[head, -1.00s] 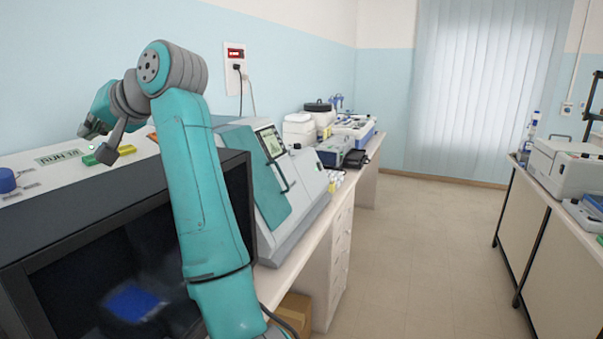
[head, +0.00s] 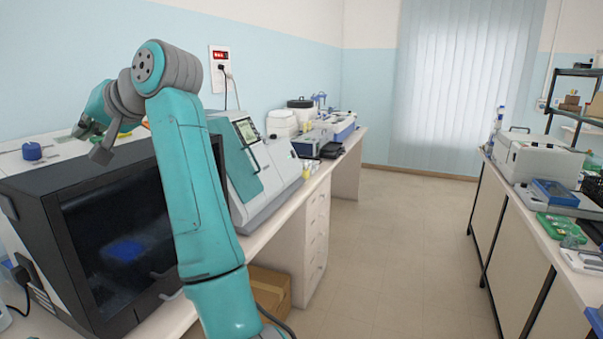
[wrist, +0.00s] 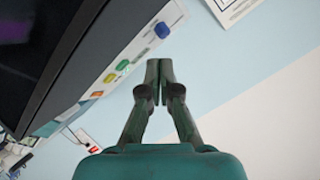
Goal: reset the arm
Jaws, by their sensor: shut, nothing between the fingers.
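My arm rises in the middle-left of the head view, folded at its upper joint. My gripper (wrist: 159,72) shows in the wrist view with its two fingers together at the tips and nothing between them. In the head view the gripper end hangs to the left of the upper joint, in front of the blue wall and over the dark cabinet, partly hidden by my own wrist links. It appears clear of the cabinet.
A black-fronted cabinet (head: 110,250) stands at left, with a blue knob (head: 32,151) on the panel behind. A grey-teal machine (head: 262,185) stands on the left bench. A right bench holds a white device (head: 535,160) and a green tray (head: 562,228). The floor (head: 400,240) between is clear.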

